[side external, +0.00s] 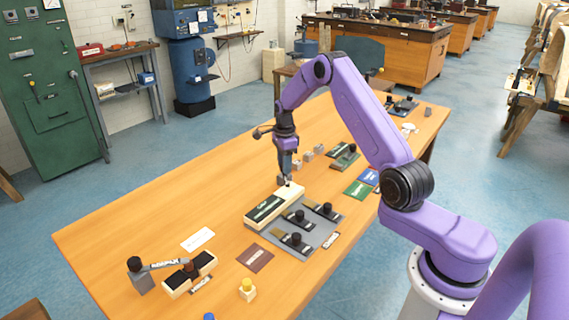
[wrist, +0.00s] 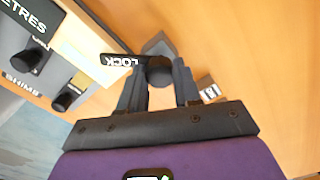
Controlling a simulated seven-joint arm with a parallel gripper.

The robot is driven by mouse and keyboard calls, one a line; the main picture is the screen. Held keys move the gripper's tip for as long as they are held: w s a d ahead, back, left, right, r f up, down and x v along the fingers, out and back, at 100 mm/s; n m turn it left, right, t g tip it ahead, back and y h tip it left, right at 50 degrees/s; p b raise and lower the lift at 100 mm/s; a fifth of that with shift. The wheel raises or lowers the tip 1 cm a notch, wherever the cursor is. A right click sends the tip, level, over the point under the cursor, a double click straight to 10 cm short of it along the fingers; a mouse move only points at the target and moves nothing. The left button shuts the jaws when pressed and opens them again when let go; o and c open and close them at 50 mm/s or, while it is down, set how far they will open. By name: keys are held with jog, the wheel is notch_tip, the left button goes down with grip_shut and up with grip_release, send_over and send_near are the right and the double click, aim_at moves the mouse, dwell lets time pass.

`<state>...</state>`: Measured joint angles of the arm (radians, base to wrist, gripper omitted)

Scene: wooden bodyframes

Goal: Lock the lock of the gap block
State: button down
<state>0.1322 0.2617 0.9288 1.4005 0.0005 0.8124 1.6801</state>
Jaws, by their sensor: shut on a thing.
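My gripper (wrist: 160,84) has its two fingers on either side of a round black knob (wrist: 159,70) in the wrist view. A black plate lettered LOCK (wrist: 121,60) runs left from the knob, and a grey pointed piece (wrist: 158,43) shows just beyond it. The plate's left end meets a long cream block (wrist: 88,30). In the side view my gripper (side external: 288,180) points down at the far right end of this cream block (side external: 294,190), which carries a dark lettered strip (side external: 266,208). The knob is too small to make out there.
A grey board (side external: 318,230) with several black-knobbed pieces lies along the block's near side. A grey post and dark-topped block (side external: 190,275) stand at the front left. A small yellow-topped block (side external: 247,290) is near the front edge. The table's left half is mostly clear.

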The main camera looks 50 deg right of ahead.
jog(key=shift+d+r, duration=0.1)
dwell(0.5)
jog(key=c, duration=0.8)
grip_release()
notch_tip(320, 180, up, 17)
jog(key=shift+r, duration=0.2)
